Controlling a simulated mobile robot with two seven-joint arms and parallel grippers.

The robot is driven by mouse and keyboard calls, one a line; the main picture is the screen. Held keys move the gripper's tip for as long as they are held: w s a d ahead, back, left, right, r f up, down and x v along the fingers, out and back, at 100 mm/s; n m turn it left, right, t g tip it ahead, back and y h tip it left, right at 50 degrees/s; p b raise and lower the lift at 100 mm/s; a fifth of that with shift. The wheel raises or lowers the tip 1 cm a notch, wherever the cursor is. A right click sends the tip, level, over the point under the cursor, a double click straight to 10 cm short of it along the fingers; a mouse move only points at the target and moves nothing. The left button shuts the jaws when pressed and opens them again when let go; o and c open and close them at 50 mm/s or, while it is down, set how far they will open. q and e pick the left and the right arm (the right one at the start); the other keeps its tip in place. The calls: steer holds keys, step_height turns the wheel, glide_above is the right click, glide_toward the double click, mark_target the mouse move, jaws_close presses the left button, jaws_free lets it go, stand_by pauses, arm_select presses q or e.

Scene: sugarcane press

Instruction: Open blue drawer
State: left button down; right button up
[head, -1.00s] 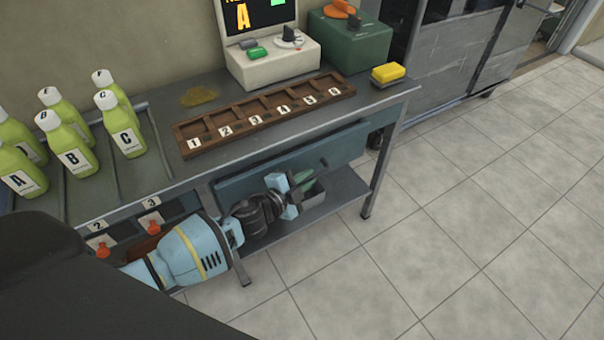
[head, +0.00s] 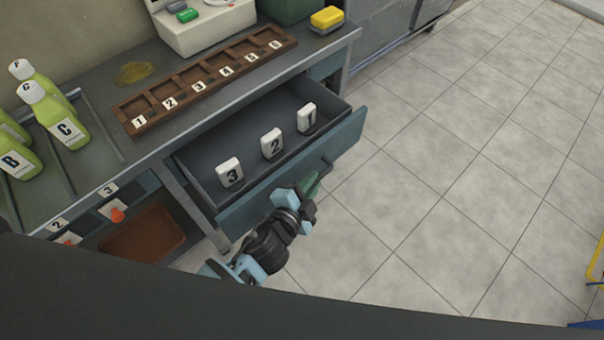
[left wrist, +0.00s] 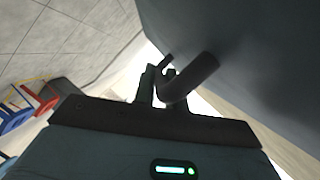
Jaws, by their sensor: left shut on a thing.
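The blue drawer (head: 345,140) under the table is pulled well out in the head view, and its dark inside shows. Three white blocks stand in it: block 3 (head: 229,173), block 2 (head: 271,143) and block 1 (head: 307,118). My left gripper (head: 302,196) is at the drawer's front face, shut on its dark bar handle (head: 326,164). In the left wrist view the curved handle (left wrist: 190,79) passes between the fingers (left wrist: 160,88) of this gripper. Part of the handle is hidden behind the gripper in the head view. My right gripper is not in view.
On the table stand green bottles, such as bottle C (head: 62,125), a numbered wooden rack (head: 205,85) and a yellow sponge (head: 327,18). A brown tray (head: 140,238) sits below at the left. The tiled floor (head: 450,170) at the right is open.

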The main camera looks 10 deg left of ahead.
arm_select(q)
steer(key=shift+s+d, duration=0.1)
steer(key=shift+d, duration=0.05)
steer(key=c, duration=1.5)
jaws_free()
steer(key=shift+o, duration=0.2)
steer(key=shift+s, duration=0.1)
steer(key=v, duration=0.7)
steer(key=shift+s, duration=0.3)
